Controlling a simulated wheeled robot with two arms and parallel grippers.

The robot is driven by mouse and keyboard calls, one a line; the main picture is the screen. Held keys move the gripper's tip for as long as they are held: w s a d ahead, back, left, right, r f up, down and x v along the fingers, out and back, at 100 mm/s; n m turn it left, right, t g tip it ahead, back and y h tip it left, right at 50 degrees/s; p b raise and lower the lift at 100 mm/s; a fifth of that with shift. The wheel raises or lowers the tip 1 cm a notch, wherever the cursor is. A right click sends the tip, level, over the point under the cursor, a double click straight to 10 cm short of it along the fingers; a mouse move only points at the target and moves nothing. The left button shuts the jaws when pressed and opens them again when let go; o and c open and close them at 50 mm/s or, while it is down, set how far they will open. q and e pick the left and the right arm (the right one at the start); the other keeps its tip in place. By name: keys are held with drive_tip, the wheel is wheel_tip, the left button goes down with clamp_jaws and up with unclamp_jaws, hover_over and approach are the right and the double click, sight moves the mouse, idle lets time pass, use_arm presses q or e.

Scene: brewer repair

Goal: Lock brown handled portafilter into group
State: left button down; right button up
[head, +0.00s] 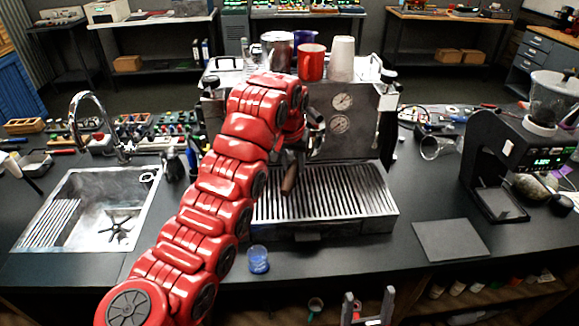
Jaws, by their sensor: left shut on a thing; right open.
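The espresso machine (365,125) stands on the counter, with two gauges on its front and a slatted drip tray (350,200) below. My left arm reaches across its left front. My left gripper (298,150) is at the group area, mostly hidden by its own arm, and is shut on the portafilter. The portafilter's brown handle (290,180) shows below the gripper, pointing down and toward me over the drip tray. Its basket and the group are hidden, so I cannot tell whether they touch. My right gripper (368,302) is open and empty at the bottom edge.
Cups, including a red mug (311,62), stand on the machine's top. A sink (90,212) is left; a grinder (510,150) and dark mat (450,240) are right. The front-right counter is mostly clear.

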use_arm(q)
drive_tip(key=shift+s+d+r+n+y, duration=0.1)
drive_tip(key=shift+d+n+y, duration=0.2)
drive_tip(key=shift+d+n, duration=0.7)
drive_tip(key=shift+s+d+r+n+y, duration=0.1)
drive_tip(key=shift+d+n+y, duration=0.2)
drive_tip(key=shift+d+n, duration=0.7)
drive_tip(key=shift+c, duration=2.2)
unclamp_jaws()
drive_tip(key=shift+s+a+f+b, duration=0.1)
drive_tip(key=shift+a+b, duration=0.2)
